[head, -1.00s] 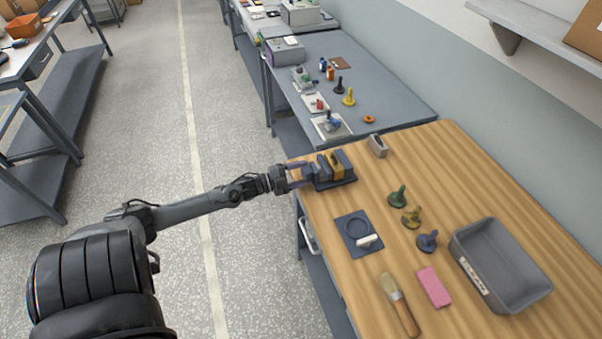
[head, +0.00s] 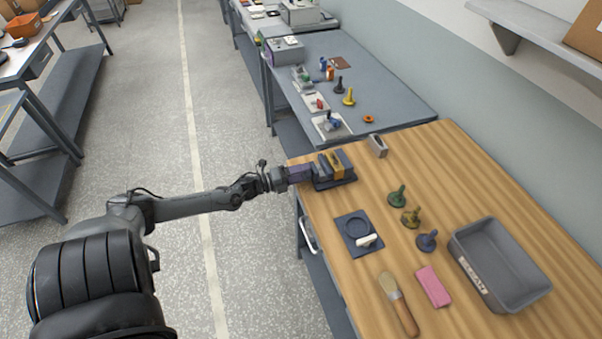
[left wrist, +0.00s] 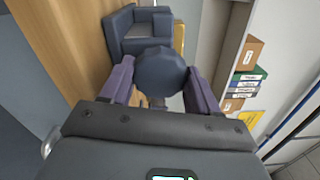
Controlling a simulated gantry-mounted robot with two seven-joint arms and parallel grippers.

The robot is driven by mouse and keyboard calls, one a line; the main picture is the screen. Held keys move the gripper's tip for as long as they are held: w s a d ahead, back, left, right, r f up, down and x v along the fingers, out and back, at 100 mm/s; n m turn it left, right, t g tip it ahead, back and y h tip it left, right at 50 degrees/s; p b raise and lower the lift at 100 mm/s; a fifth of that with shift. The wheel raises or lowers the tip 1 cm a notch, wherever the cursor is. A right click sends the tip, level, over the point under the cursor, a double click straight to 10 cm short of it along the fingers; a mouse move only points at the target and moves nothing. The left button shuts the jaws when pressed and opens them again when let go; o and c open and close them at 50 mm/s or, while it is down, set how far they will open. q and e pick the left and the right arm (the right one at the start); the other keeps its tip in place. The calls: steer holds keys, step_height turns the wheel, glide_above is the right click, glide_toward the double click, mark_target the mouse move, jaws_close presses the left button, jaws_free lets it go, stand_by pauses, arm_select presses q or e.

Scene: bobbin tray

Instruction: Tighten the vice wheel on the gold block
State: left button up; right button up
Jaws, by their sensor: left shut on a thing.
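The vice (head: 337,183) sits at the left edge of the wooden table. The gold block (head: 336,164) stands upright between its jaws. My left gripper (head: 311,172) reaches in from the left and is shut on the vice wheel. In the left wrist view the dark round wheel (left wrist: 161,72) lies between the two purple fingers of the gripper (left wrist: 160,85), with the vice body (left wrist: 145,32) behind it. A bit of the gold block shows beyond the fingers at the right (left wrist: 179,38). My right gripper is not in view.
A metal block with a slot (head: 378,146) stands behind the vice. A dark pad (head: 352,246), several pegs with round bases, a brush (head: 398,303), a pink block (head: 433,286) and a grey bin (head: 466,280) are on the table. Wood around the vice's right side is clear.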

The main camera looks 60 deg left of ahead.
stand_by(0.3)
arm_select(q)
steer(key=o, duration=1.1)
steer(key=shift+c, duration=0.2)
steer(key=shift+s, duration=0.1)
steer(key=s+a+p, duration=0.1)
steer(key=s, duration=0.9)
steer(key=shift+s+a, duration=0.25)
steer(key=shift+a, duration=0.15)
